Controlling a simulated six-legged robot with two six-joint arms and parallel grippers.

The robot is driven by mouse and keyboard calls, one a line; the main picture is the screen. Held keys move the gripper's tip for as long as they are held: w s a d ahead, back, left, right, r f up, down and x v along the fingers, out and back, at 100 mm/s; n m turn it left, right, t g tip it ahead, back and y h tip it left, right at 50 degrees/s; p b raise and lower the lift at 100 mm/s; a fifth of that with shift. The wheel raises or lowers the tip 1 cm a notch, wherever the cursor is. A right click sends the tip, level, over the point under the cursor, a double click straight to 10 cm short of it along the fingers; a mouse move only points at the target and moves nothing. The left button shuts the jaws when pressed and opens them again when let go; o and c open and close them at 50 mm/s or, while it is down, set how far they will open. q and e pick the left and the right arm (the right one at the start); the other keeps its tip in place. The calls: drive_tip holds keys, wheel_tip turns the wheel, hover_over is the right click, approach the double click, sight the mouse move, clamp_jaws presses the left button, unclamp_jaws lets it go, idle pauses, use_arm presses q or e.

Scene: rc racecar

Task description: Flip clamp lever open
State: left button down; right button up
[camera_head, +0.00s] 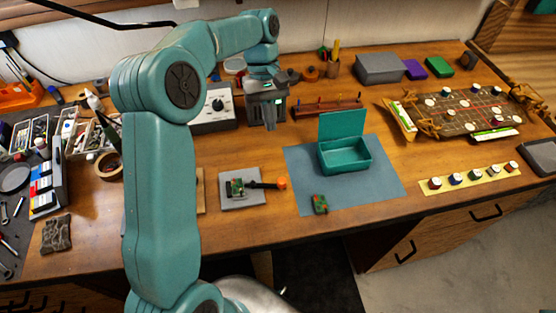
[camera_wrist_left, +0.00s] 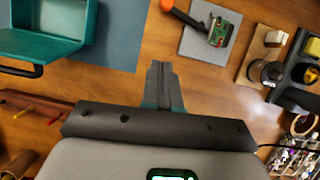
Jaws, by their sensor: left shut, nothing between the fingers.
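The clamp lever (camera_head: 270,184) is a dark bar with an orange knob. In the head view it extends to the right from a green circuit board (camera_head: 236,187) on a grey plate (camera_head: 240,202). In the left wrist view the lever (camera_wrist_left: 185,17) shows at the top edge, its orange end partly cut off, beside the board (camera_wrist_left: 221,31). My left gripper (camera_head: 268,124) is shut and empty, behind and apart from the clamp in the head view. Its closed fingers show in the left wrist view (camera_wrist_left: 157,68). My right gripper is not in view.
A teal open-lidded box (camera_head: 345,158) and a small green-red part (camera_head: 320,204) lie on a blue mat (camera_head: 384,183) to the right. A grey dial box (camera_head: 214,119) stands left of my gripper. Bare wood lies between gripper and clamp.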

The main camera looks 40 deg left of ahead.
use_arm(q)
approach(264, 183)
drive_tip(key=w+f, duration=0.2)
drive_tip(key=w+d+f, duration=0.1)
drive_tip(key=w+f, duration=0.1)
drive_tip(key=shift+w+f+p, duration=0.15)
drive_tip(key=shift+f+p, duration=0.05)
drive_tip(key=shift+p, duration=0.1)
drive_tip(key=s+d, duration=0.1)
drive_tip(key=s+d+p, duration=0.1)
drive_tip(key=d, duration=0.1)
drive_tip(key=shift+s+d+r, duration=0.15)
drive_tip(key=shift+s+r, duration=0.05)
drive_tip(key=shift+s, duration=0.05)
drive_tip(key=shift+w+f, duration=0.15)
drive_tip(key=shift+d+m, duration=0.1)
drive_tip(key=shift+m, duration=0.2)
drive_tip(key=shift+s+d, duration=0.15)
drive_tip(key=shift+s, duration=0.1)
